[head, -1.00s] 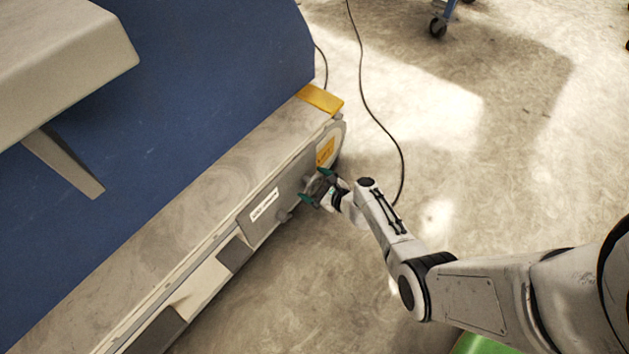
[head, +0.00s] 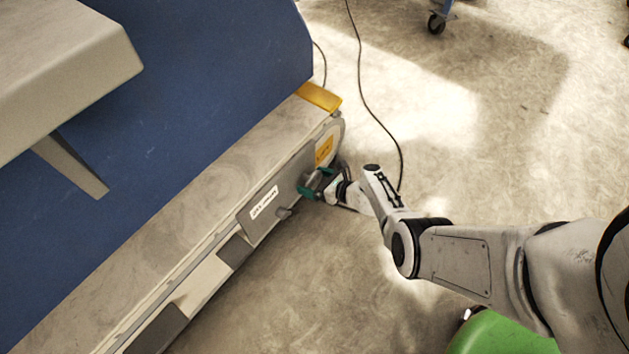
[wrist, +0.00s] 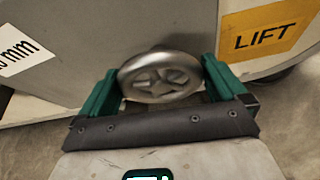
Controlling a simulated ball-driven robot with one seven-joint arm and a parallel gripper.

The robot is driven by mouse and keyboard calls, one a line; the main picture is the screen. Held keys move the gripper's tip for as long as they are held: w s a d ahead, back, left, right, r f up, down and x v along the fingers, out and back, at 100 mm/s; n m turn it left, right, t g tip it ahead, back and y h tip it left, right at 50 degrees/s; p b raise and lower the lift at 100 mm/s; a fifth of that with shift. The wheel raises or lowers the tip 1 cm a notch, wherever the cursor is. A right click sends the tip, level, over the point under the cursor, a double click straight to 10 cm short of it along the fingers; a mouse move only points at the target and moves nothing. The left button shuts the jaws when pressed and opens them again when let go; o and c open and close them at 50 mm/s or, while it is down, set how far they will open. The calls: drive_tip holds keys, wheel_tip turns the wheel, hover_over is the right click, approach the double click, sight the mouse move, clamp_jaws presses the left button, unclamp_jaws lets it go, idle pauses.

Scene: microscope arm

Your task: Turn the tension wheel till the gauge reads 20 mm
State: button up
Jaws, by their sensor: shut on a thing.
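The tension wheel (wrist: 160,77) is a round grey metal handwheel with cut-outs on the side of the machine. In the wrist view it sits between the two green fingers of my gripper (wrist: 156,88), which are shut on its rim from left and right. In the head view my gripper (head: 318,185) is at the machine's side near its far end, and the wheel is mostly hidden by it. A white label ending in "mm" (wrist: 20,58) shows at the left of the wrist view. I cannot read a gauge value.
An orange "LIFT" label (wrist: 264,32) is right of the wheel. A small knob (head: 284,213) sticks out left of my gripper. A blue belt (head: 200,90) covers the machine. A black cable (head: 385,120) lies on the floor. The floor to the right is mostly clear.

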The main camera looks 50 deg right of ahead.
drive_tip(key=o, duration=0.6)
drive_tip(key=a+p+v, duration=0.1)
drive_tip(key=p+v, duration=0.5)
drive_tip(key=v, duration=0.4)
drive_tip(key=shift+s+d, duration=0.35)
drive_tip(key=shift+d, duration=0.15)
drive_tip(key=shift+r, duration=0.15)
